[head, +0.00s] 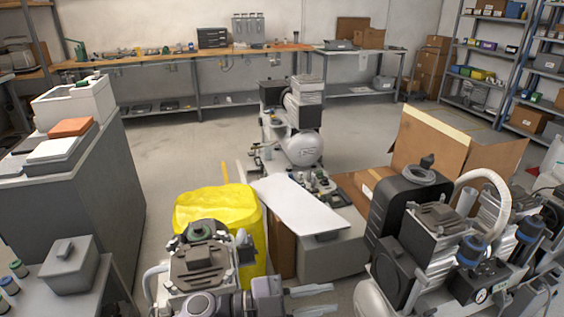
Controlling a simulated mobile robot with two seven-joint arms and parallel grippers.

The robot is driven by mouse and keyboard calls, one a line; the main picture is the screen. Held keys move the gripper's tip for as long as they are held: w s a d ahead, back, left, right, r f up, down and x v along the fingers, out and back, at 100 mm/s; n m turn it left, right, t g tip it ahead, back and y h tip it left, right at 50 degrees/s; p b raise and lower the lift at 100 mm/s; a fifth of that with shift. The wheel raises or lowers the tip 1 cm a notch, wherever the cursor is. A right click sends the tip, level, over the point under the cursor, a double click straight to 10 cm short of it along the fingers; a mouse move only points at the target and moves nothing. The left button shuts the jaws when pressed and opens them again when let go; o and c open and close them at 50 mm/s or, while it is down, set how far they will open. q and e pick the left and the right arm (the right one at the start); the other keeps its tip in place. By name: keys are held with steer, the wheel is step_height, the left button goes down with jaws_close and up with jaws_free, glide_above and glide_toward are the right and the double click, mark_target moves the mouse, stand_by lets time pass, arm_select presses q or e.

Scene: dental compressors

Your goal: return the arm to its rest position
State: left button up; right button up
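My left gripper (325,299) shows at the bottom edge of the head view, a little right of the middle. Its two pale fingers point to the right with a gap between them, and nothing shows in the gap. The rest of my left arm is mostly cut off by the picture's lower edge or hard to tell from the machinery beside it. The gripper is in front of a grey box (333,258) with a white board (300,205) on top. I do not see my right gripper.
More compressors (430,240) crowd the right, by an open cardboard box (455,150). Another compressor (300,147) stands farther back. Grey cabinet (95,200) at left; clear floor (190,150) beyond.

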arm_select(q)
steer(key=a+f+n+t+y+p, duration=0.1)
steer(key=a+f+n+t+y, duration=0.35)
steer(key=a+n+t, duration=0.35)
steer(key=a+f+n+t+y, duration=0.4)
steer(key=a+n+t+y, duration=0.2)
steer(key=a+n, duration=0.25)
steer(key=s+a+f+n+g+y, duration=0.4)
steer(key=s+a+f, duration=0.5)
steer(key=s, duration=0.3)
steer(key=shift+a+f+g+y+p, duration=0.3)
steer(key=shift+a+f+g+y, duration=0.05)
steer(key=shift+f+g+y, duration=0.55)
